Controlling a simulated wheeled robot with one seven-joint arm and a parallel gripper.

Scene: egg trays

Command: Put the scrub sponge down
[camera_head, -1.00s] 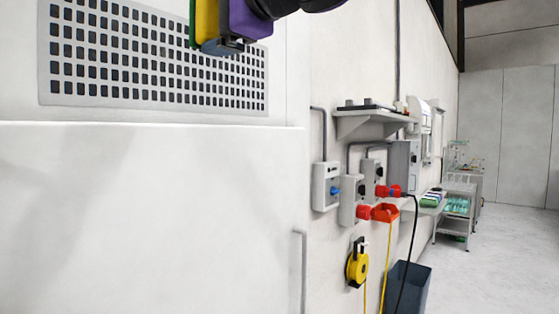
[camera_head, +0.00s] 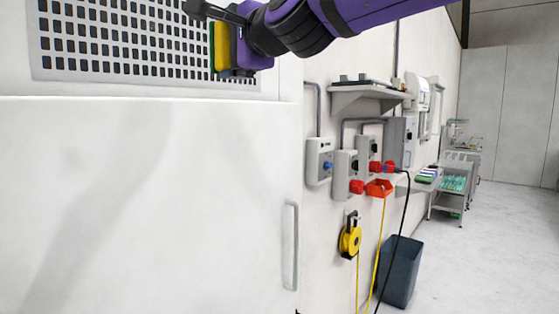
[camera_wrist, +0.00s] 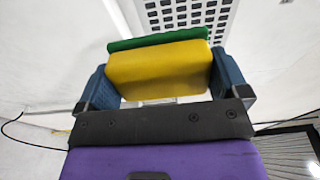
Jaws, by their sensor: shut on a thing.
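The scrub sponge (camera_wrist: 160,70) is a yellow block with a green scouring layer on its far side. In the wrist view my gripper (camera_wrist: 167,80) is shut on it, with one dark blue finger pressed against each end. In the head view the sponge (camera_head: 221,47) shows as a yellow and green edge at the top left. It is held upright in front of the perforated panel, beside my gripper (camera_head: 232,50). In that view the fingers are partly hidden by the sponge and the purple wrist. I cannot tell whether the sponge touches the panel.
A grey perforated panel (camera_head: 110,45) sits above a large white front (camera_head: 140,200) with a vertical handle (camera_head: 290,245). To the right are wall sockets (camera_head: 345,170), a shelf (camera_head: 370,92), a yellow reel (camera_head: 349,238) and a dark bin (camera_head: 400,270). Open floor lies at the right.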

